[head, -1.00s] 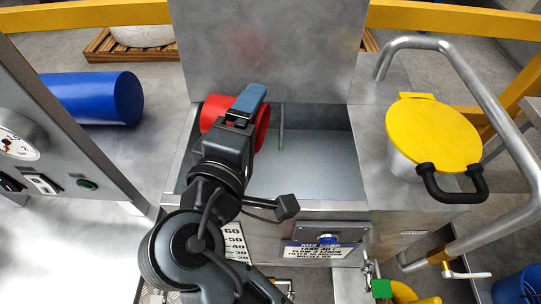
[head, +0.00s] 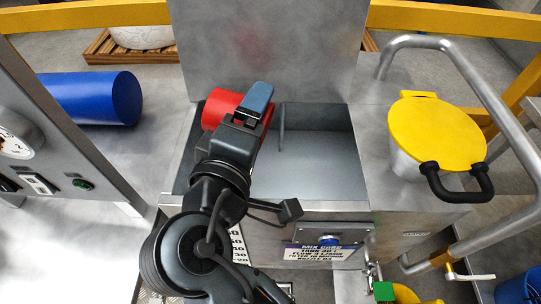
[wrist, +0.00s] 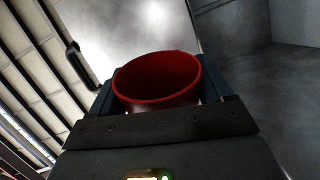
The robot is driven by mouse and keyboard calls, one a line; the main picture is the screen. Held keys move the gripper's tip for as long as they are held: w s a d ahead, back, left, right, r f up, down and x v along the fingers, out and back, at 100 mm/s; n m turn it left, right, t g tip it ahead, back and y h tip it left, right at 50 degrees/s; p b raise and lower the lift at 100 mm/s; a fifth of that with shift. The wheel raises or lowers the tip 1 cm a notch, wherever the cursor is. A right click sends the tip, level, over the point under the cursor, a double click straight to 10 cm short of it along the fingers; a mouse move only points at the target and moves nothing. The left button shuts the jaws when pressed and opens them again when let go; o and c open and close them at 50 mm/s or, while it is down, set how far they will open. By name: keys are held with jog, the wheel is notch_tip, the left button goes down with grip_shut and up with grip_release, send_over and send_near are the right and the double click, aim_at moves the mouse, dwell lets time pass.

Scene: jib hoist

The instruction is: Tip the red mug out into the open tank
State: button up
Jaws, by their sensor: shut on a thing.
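My gripper (head: 257,100) is shut on the red mug (head: 221,106) and holds it over the left back part of the open tank (head: 354,178). The mug looks tilted in the head view, and my gripper hides part of it. In the wrist view the mug (wrist: 155,82) sits between the two fingers, with its round rim and red inside showing. I see no contents in it, but its bottom is hidden. The tank's grey inside shows to the right of my gripper, with a thin upright rod at its back.
A tall steel panel (head: 268,50) stands upright behind the tank. A pot with a yellow lid (head: 436,133) and a bent steel pipe (head: 470,82) are at right. A gauge panel (head: 62,128) is at left, with a blue cylinder (head: 100,98) beyond it.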

jog(key=shift+d+r+m+b, duration=0.1)
jog(key=shift+d+m+b, duration=0.15)
jog(key=shift+m+b, duration=0.35)
dwell(0.5)
dwell(0.8)
